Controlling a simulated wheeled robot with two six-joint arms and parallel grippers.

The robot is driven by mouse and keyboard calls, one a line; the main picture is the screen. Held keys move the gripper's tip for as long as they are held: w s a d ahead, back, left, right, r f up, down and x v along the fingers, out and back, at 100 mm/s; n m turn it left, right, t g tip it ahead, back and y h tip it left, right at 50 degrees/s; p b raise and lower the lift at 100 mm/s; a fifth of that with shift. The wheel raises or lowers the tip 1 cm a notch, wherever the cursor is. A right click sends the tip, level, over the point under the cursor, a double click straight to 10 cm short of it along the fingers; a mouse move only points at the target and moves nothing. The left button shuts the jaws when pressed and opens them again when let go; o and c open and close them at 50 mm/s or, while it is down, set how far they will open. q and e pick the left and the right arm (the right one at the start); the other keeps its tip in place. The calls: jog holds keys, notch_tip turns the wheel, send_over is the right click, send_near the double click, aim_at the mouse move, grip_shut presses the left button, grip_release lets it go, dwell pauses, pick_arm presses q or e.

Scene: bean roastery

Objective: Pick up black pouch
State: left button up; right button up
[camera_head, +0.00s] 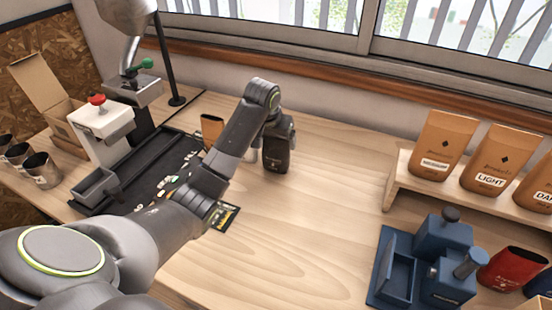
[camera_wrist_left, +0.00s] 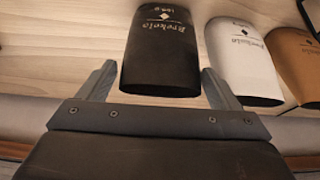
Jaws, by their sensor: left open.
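The black pouch (camera_head: 276,160) stands upright on the wooden table, right below my left gripper (camera_head: 279,131) in the head view. In the left wrist view the black pouch (camera_wrist_left: 160,50) shows pale print and lies between the two finger tips of my left gripper (camera_wrist_left: 158,70). The fingers are spread, one on each side of it, with a visible gap at both sides. The gripper hides the pouch's upper part in the head view. My right gripper is not in view.
A white pouch (camera_wrist_left: 243,62) and a brown pouch (camera_wrist_left: 294,62) stand beside the black one. Labelled brown pouches (camera_head: 491,160) stand on a shelf at the right, above a blue device (camera_head: 441,240). A black mat (camera_head: 160,165) lies left. The table's middle is clear.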

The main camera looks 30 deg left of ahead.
pick_arm(q)
jog(key=shift+p+x, duration=0.5)
jog(key=shift+x, duration=2.1)
jog(key=shift+s, duration=0.15)
jog(key=c, duration=0.7)
